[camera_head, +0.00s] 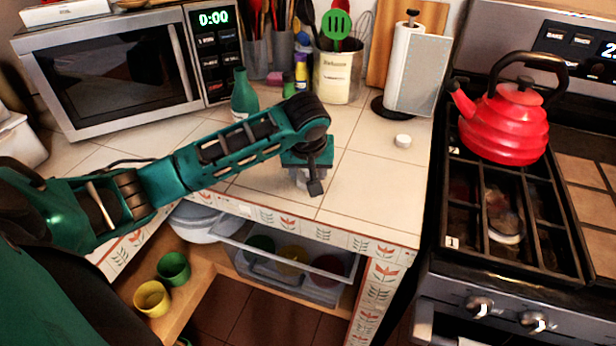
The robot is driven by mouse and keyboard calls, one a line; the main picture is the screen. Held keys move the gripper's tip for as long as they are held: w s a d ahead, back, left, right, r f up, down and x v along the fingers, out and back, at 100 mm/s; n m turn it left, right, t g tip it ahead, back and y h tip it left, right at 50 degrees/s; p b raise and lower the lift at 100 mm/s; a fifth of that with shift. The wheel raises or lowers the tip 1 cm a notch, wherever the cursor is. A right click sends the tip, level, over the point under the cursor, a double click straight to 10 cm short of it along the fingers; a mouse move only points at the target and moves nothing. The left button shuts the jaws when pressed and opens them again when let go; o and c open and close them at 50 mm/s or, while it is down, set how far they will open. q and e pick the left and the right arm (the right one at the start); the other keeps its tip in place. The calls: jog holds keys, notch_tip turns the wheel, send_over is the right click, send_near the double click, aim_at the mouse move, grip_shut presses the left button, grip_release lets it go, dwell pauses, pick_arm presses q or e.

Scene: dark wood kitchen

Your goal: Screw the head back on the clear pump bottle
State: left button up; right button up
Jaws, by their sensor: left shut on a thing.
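My left gripper (312,184) points down over the tiled counter, near its front edge. It is shut on a small pale, clear-looking thing (299,177). The gripper hides most of this thing, so I cannot tell whether it is the clear pump bottle or its head. A small white round piece (402,141) lies on the counter to the right of the gripper. It looks like a cap, but it is too small to identify for certain. No whole clear pump bottle shows. My right gripper is not in view.
A green bottle (243,95) stands behind my left arm, near the microwave (115,65). A utensil crock (336,78) and a paper towel holder (415,75) stand at the back. A red kettle (505,125) sits on the stove at right. The counter's right front is clear.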

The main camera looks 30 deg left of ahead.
pick_arm(q)
jog(key=shift+c, duration=0.6)
notch_tip(320, 180, up, 20)
dwell(0.5)
jog(key=s+d+f+m+h, duration=0.2)
jog(key=s+d+f+m, duration=0.4)
jog(key=d+f, duration=0.5)
jog(key=shift+s+d+f+t, duration=0.15)
jog(key=shift+s+f+t, duration=0.2)
jog(key=shift+s, duration=0.3)
